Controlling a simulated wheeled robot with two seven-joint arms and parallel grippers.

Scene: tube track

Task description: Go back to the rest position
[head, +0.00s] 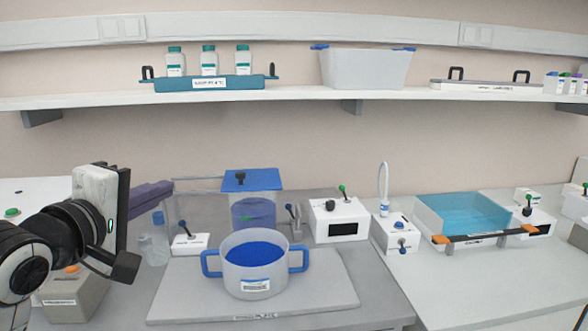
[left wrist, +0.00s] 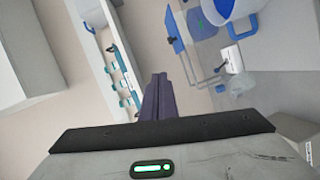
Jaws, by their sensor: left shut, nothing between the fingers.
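My left gripper (head: 168,186) shows at the left of the head view, its purple fingers pointing right, above the bench. It is shut and empty. In the left wrist view its fingers (left wrist: 158,82) are together at the centre with nothing between them. The fingers are apart from the nearby bench objects. My right gripper is in neither view.
A clear pot with blue contents (head: 254,278) and blue handles stands on a grey board (head: 320,295). Behind it is a blue-lidded clear container (head: 252,180). A blue-filled basin (head: 430,214) is at right. A shelf (head: 300,97) holds a bottle rack (head: 222,84) and a white tub (head: 365,69).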

